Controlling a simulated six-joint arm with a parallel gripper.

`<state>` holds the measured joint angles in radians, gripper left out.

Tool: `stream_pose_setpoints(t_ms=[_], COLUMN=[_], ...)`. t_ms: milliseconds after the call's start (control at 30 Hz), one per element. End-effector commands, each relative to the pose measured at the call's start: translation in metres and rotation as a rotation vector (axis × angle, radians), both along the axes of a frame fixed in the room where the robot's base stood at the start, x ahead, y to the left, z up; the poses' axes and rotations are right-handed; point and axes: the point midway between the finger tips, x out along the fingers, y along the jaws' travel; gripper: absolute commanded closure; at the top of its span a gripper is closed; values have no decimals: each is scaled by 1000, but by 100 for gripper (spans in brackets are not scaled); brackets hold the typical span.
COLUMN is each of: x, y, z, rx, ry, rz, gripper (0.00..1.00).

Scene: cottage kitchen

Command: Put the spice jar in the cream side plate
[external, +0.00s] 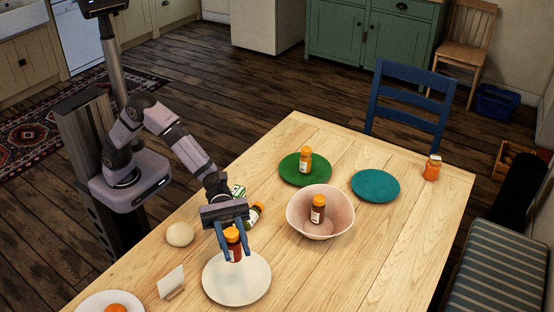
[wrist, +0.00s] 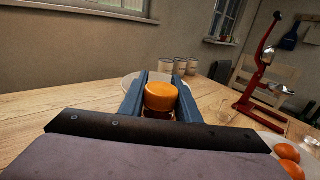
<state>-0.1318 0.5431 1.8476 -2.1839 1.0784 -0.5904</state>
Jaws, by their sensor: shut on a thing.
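A spice jar (external: 233,247) with an orange lid and red-brown contents is between the blue fingers of my gripper (external: 234,250). My gripper is shut on it. Its orange lid (wrist: 160,96) shows between the fingers (wrist: 160,100) in the wrist view, and its lower part is mostly hidden there. The cream side plate (external: 237,290) lies on the table below. The jar appears upright over the plate's far part; I cannot tell whether its base touches the plate.
An egg-like object (external: 180,234) and a card holder (external: 171,282) are left. A teal plate (external: 376,186) is empty.

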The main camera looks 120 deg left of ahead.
Motion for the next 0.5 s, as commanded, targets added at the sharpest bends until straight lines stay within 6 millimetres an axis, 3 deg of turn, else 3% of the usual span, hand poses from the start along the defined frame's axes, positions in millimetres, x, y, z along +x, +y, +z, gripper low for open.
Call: stream_pose_setpoints(t_ms=[300,500], x=[0,0], y=[0,0], z=[-45,-60], rx=[-2,-1], ry=[4,0], rz=[-1,-2], gripper=[96,96])
